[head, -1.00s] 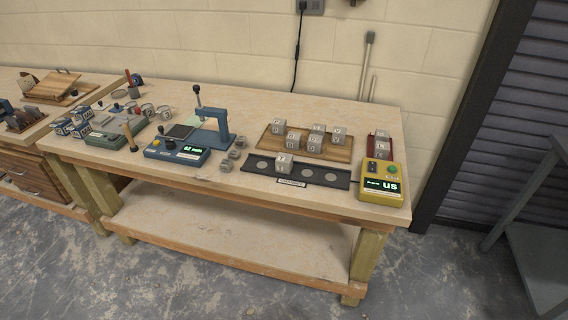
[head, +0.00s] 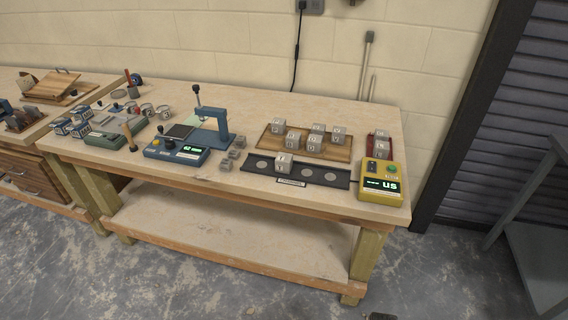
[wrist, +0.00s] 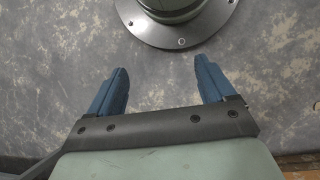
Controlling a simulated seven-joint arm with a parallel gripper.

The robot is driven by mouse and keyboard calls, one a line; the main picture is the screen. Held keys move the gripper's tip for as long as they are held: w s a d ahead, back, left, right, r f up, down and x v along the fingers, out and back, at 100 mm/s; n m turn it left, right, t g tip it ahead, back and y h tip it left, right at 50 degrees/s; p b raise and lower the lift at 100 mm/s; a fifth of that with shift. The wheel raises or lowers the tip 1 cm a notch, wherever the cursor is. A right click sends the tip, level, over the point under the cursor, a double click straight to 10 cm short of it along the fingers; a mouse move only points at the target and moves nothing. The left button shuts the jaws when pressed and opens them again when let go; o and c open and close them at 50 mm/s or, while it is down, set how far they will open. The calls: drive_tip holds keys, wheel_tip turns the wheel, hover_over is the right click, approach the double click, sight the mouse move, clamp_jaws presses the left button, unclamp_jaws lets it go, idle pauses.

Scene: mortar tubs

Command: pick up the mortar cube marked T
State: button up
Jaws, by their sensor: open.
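Several grey mortar cubes with dark marks show in the head view. A group of them stands on a wooden board (head: 276,147). One cube (head: 284,161) sits on a dark strip with round pads (head: 329,178), in front of the board. A few more cubes (head: 382,145) sit in a red tray at the right. The marks are too small for me to tell which cube bears the T. My gripper (wrist: 165,75) is open and empty in the wrist view. Its blue fingers are over the grey floor, away from the bench.
A yellow meter (head: 381,184) stands at the bench's right front corner. A blue press-like device (head: 184,148) stands mid-bench, with small grey cubes (head: 232,155) beside it. Tools and tins crowd the left. A round metal base (wrist: 175,25) is bolted to the floor.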

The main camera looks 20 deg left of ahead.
drive_tip(key=w+d+r+m+t+h, duration=0.15)
drive_tip(key=w+d+r, duration=0.35)
drive_tip(key=w, duration=0.6)
drive_tip(key=w+d+r+t+h, duration=0.25)
drive_tip(key=w+d+r, duration=0.2)
drive_tip(key=w, duration=0.65)
drive_tip(key=w+d+r+m+t+h, duration=0.15)
drive_tip(key=w+d+r, duration=0.3)
drive_tip(key=w, duration=0.65)
drive_tip(key=w+r+t+y, duration=0.1)
drive_tip(key=w+r+t, duration=0.1)
drive_tip(key=w+r, duration=0.7)
drive_tip(key=w+d+r+n+t, duration=0.15)
drive_tip(key=w+r, duration=0.35)
drive_tip(key=r, duration=0.7)
drive_tip(key=w+r+t+y, duration=0.1)
drive_tip(key=w+r+t, duration=0.1)
drive_tip(key=w+r, duration=0.7)
drive_tip(key=w+a+r+n+y, duration=0.1)
drive_tip(key=a+r+n, duration=0.1)
drive_tip(key=a+r, duration=0.7)
wheel_tip(320, 180, up, 6)
drive_tip(key=n+g+y, duration=0.5)
drive_tip(key=n+y, duration=0.3)
drive_tip(key=n, duration=1)
hover_over(284, 157)
drive_tip(key=d, duration=0.5)
drive_tip(key=x, duration=1.3)
